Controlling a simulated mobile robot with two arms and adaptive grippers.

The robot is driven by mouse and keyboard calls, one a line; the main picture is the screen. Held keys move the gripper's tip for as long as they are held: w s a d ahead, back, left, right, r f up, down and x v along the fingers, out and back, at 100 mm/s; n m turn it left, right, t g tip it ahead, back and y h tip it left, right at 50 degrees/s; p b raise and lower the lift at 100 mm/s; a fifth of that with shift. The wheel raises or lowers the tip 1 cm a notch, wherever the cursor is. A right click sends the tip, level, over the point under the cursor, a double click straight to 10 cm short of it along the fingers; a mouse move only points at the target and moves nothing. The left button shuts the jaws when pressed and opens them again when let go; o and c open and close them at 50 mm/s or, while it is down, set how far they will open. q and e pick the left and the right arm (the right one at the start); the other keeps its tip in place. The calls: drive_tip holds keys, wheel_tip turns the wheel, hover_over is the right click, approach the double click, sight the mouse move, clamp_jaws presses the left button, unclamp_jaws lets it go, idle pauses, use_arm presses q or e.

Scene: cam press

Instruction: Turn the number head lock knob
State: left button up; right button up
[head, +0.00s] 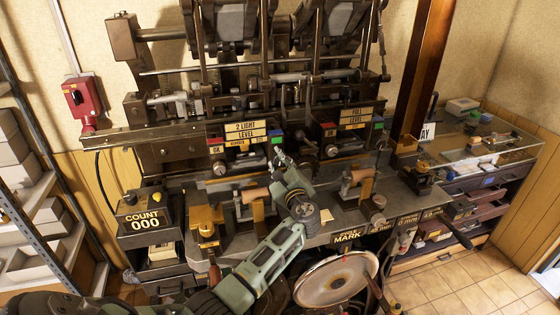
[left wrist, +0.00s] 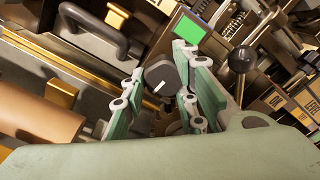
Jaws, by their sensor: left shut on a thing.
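The number head lock knob (left wrist: 161,84) is a dark round knob with a white pointer line, seen in the left wrist view between my finger pads. My left gripper (left wrist: 163,92) is shut on it, with one finger on each side. In the head view my left arm comes in from the lower left, and the left gripper (head: 280,162) is at the front of the press, just below the green indicator (head: 277,140). There the gripper hides the knob. My right gripper does not show in either view.
A lever with a black ball (left wrist: 243,57) stands right of the fingers in the left wrist view. A brown cylinder (left wrist: 40,115) lies to the left. In the head view, a counter box (head: 147,218) reading 000 is at left and a large wheel (head: 335,281) is below.

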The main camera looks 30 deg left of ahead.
use_arm(q)
drive_tip(key=shift+s+f, duration=0.15)
drive_tip(key=shift+f, duration=0.4)
drive_tip(key=o, duration=1)
drive_tip(key=shift+s, duration=0.1)
drive_tip(key=shift+s+a+r, duration=0.1)
drive_tip(key=shift+r, duration=0.1)
drive_tip(key=shift+w+r, duration=0.15)
drive_tip(key=shift+w, duration=0.05)
drive_tip(key=v, duration=1.2)
